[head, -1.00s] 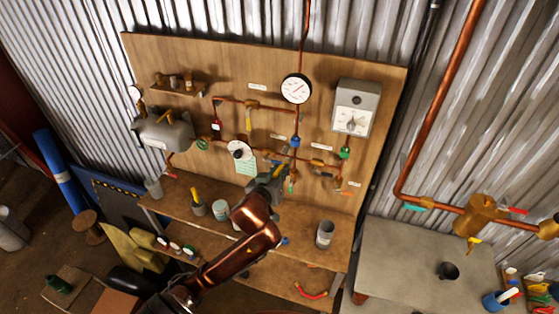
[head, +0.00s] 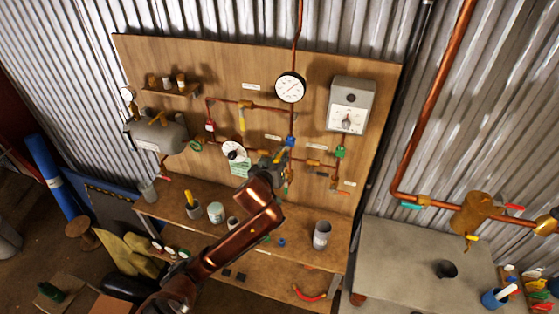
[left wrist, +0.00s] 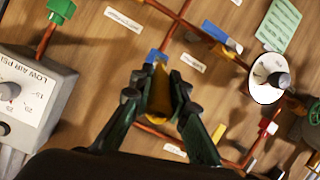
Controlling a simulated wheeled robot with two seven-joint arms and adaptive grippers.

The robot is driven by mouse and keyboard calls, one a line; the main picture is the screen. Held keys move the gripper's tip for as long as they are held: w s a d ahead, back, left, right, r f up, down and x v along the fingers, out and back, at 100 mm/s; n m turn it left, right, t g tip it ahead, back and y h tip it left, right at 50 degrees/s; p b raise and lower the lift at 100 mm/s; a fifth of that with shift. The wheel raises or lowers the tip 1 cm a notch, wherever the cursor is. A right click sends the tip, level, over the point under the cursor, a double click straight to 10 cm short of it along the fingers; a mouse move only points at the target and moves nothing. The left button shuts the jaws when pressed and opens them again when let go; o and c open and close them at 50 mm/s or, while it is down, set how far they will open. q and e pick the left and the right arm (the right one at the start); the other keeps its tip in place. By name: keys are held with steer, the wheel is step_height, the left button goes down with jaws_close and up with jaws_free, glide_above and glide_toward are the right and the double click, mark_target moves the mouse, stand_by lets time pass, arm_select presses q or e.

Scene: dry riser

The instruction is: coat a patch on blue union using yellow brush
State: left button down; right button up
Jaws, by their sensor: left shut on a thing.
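The blue union (head: 290,141) sits on the vertical copper pipe below the round gauge on the wooden board. It also shows in the left wrist view (left wrist: 154,56), just beyond the brush. My left gripper (head: 275,163) is in front of the board, just below and left of the union. In the left wrist view its fingers (left wrist: 160,103) are shut on the yellow brush (left wrist: 160,92), which points at the union. The brush end overlaps the union's lower edge there; I cannot tell whether they touch. My right gripper is not in view.
A gauge (head: 290,87), a grey dial box (head: 349,104) and a green valve (head: 340,152) are near the union. A white disc (left wrist: 269,78) is also close. The bench below holds a grey cup (head: 321,235) and a white tub (head: 216,212).

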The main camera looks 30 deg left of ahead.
arm_select(q)
steer(key=shift+w+a, duration=0.2)
steer(key=shift+w, duration=0.65)
stand_by(0.5)
